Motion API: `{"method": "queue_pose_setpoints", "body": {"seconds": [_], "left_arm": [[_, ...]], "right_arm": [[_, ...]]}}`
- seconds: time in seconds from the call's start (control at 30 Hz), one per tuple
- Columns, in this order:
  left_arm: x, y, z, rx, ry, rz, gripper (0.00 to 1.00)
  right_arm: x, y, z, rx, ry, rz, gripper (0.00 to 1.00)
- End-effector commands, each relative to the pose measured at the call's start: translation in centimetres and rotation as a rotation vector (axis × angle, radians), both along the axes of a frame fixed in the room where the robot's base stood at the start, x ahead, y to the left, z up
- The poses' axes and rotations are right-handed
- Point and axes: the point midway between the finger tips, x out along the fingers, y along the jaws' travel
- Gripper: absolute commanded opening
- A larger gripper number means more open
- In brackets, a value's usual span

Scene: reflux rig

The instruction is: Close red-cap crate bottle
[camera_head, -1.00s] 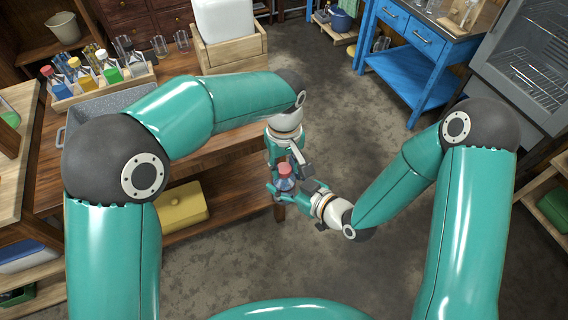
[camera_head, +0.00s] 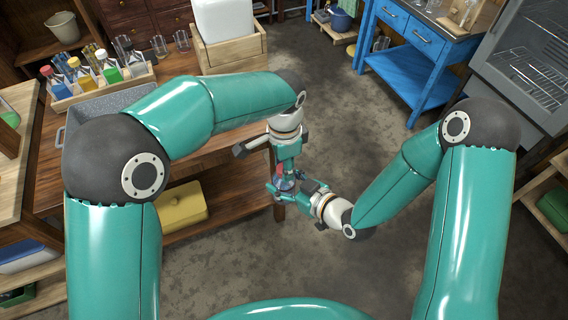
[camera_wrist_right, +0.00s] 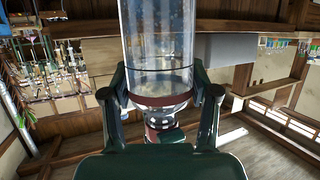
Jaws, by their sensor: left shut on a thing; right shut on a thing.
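In the head view a clear bottle (camera_head: 287,184) is held in mid-air in front of the wooden bench. My right gripper (camera_head: 290,187) is shut around its body from the right. Its red cap (camera_head: 279,169) is at the bottle's top, mostly hidden by my left gripper (camera_head: 284,168), which points down and is shut on it. Whether the cap is fully seated cannot be seen. In the right wrist view the clear glass (camera_wrist_right: 158,40) runs between the two fingers of my right gripper (camera_wrist_right: 162,92), with red parts below.
A wooden crate (camera_head: 104,91) with several coloured bottles stands on the bench at the left, by a grey tray (camera_head: 95,103). A white container (camera_head: 224,20) sits in a wooden box behind. A yellow box (camera_head: 182,207) is on the shelf below.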

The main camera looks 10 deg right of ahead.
Motion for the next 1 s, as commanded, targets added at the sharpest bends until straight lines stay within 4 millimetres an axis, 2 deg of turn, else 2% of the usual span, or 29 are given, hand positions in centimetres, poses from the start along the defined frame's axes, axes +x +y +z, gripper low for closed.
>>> {"method": "queue_pose_setpoints", "body": {"seconds": [0.1,0.13,0.27,0.57,1.0], "left_arm": [[0.1,0.1,0.0,0.001,-0.002,0.005,0.0],[0.1,0.1,0.0,0.001,-0.002,0.005,0.39],[0.1,0.1,0.0,0.001,-0.002,0.006,0.59],[0.1,0.0,0.1,0.0,-0.002,0.007,0.59],[0.1,0.0,4.5,-0.001,-0.003,0.008,0.59]], "right_arm": [[0.0,0.0,0.0,0.0,0.0,0.0,0.0],[0.0,0.0,0.0,0.0,0.0,0.0,0.0],[0.0,0.0,0.0,0.0,0.0,0.0,0.0],[0.0,0.0,0.0,0.0,0.0,0.0,0.0],[0.0,0.0,0.0,0.001,-0.001,0.0,0.0]]}}
